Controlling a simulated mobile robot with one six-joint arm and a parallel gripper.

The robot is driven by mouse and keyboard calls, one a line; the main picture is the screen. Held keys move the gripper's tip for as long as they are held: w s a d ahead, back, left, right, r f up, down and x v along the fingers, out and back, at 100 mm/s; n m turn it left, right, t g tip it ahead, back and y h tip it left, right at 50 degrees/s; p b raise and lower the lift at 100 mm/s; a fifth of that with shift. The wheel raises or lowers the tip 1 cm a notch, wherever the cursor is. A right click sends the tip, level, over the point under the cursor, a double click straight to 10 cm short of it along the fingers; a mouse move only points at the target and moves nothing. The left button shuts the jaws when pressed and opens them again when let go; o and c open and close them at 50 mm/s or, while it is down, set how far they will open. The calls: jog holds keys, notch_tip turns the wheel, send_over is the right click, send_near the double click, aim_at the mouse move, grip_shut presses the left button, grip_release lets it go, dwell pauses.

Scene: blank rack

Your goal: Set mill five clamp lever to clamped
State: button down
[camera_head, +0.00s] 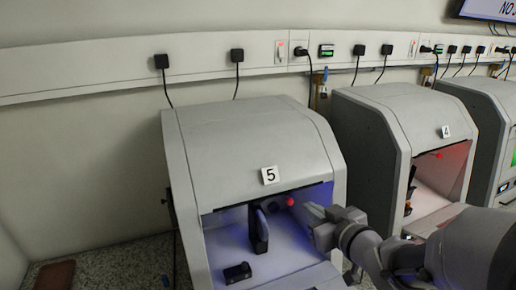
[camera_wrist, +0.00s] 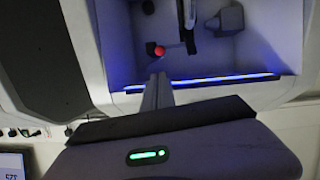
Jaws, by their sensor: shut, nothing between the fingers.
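Mill five (camera_head: 250,140) is a grey enclosure with a "5" label and an open front. Its clamp lever shows as a red ball knob (camera_head: 289,201) inside, near the top right of the opening. The wrist view also shows the red knob (camera_wrist: 151,48), with a short arm running beside it. My gripper (camera_head: 314,215) is at the right side of the opening, just right of and below the knob. In the wrist view my gripper's fingers (camera_wrist: 158,80) are together and empty, pointing toward the knob with a small visible gap. Whether the lever is clamped I cannot tell.
A dark upright part (camera_head: 259,230) stands inside mill five, left of the knob, with a small black block (camera_head: 237,272) on its floor. Mill four (camera_head: 393,135) stands close on the right. A brown object (camera_head: 55,275) lies at the lower left.

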jog(key=b+x, duration=0.2)
jog(key=x, duration=0.7)
jog(key=shift+w+a, duration=0.2)
jog(key=shift+a, duration=0.2)
jog(key=shift+f+b, duration=0.1)
jog(key=shift+b, duration=0.2)
